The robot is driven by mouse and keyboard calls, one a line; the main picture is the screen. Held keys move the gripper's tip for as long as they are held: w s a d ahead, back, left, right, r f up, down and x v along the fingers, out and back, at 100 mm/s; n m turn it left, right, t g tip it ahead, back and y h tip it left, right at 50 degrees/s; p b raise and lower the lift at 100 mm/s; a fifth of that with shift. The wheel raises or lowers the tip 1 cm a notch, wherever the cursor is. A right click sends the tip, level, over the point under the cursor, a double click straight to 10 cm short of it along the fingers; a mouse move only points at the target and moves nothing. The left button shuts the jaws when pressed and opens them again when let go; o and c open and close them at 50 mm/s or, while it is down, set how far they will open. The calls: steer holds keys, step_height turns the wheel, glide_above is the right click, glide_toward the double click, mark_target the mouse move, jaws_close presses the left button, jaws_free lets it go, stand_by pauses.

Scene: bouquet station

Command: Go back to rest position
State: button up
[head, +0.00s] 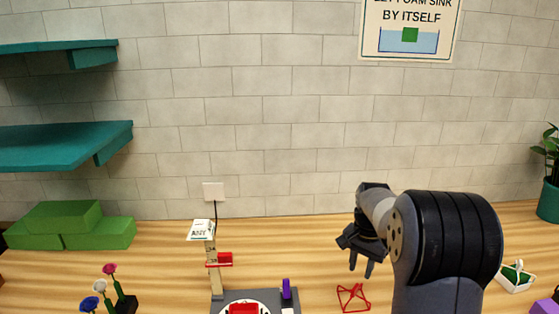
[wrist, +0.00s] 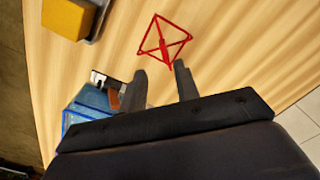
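My gripper (head: 361,264) hangs above the right half of the wooden table in the head view, with its fingers pointing down. In the wrist view its two fingers (wrist: 161,84) stand apart with nothing between them. The gripper is open and empty. A red wire frame (head: 352,298) lies on the table below and in front of it. The frame also shows just beyond the fingertips in the wrist view (wrist: 163,42). I cannot tell the exact height of the gripper over the table.
A grey scale-like stand (head: 262,296) with a red piece is at front centre. Green foam blocks (head: 70,226) and flowers (head: 110,269) are at left. A white-and-green item (head: 515,277) and a potted plant (head: 549,200) are at right. A blue container (wrist: 88,104) shows in the wrist view.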

step_height(320, 180, down, 9)
steer(key=shift+r+p, duration=0.15)
steer(key=shift+p, duration=0.25)
steer(key=shift+r+b, duration=0.3)
steer(key=shift+r, duration=1.7)
